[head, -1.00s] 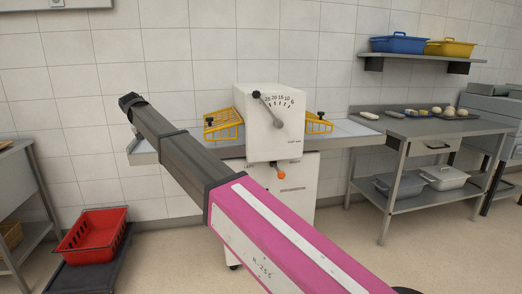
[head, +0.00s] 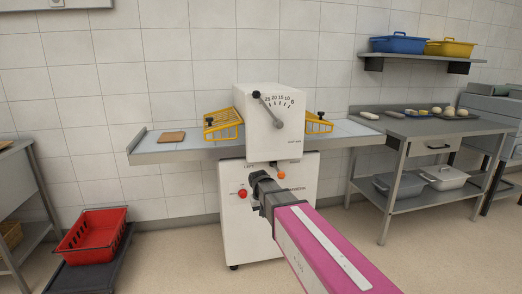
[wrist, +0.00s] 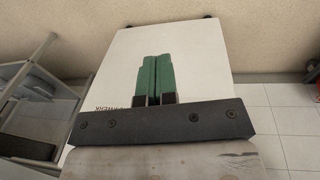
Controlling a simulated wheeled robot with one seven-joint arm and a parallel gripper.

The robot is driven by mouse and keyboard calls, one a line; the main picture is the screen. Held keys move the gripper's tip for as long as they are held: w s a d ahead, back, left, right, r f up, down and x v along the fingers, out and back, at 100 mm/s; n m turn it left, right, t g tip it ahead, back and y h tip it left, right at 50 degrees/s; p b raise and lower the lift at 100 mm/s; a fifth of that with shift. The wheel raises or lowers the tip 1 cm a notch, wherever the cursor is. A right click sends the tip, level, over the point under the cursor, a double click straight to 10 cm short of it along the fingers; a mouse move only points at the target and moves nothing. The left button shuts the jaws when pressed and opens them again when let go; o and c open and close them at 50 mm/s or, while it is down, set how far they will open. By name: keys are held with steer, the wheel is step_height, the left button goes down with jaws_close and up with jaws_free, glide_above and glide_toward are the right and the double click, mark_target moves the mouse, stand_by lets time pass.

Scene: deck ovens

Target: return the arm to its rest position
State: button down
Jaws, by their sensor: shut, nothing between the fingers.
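My arm shows in the head view as a pink link with a dark grey forearm, reaching up from the lower right in front of the white dough sheeter (head: 236,215). My gripper's fingers are hidden behind the forearm there. In the wrist view my gripper (wrist: 156,58) shows two green fingers side by side, shut with nothing held. Behind the fingers is a white machine panel with dark lettering (wrist: 120,60); the distance between them is hard to tell.
The sheeter has a dial lever (head: 268,110), yellow guards (head: 222,124) and a red button (head: 242,193). A wooden board (head: 171,137) lies on its left wing. A red crate (head: 92,236) stands low at left. A steel table (head: 425,127) with dough pieces stands at right.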

steer(key=s+d+f+m, duration=0.1)
steer(key=s+d+f, duration=0.3)
steer(key=s+d, duration=0.4)
steer(key=s+d+f+m+g+y, duration=0.1)
steer(key=s+d+f, duration=0.4)
steer(key=s+d, duration=0.3)
steer(key=shift+s+d+f, duration=0.2)
steer(key=shift+s+d, duration=0.1)
steer(key=shift+d, duration=0.6)
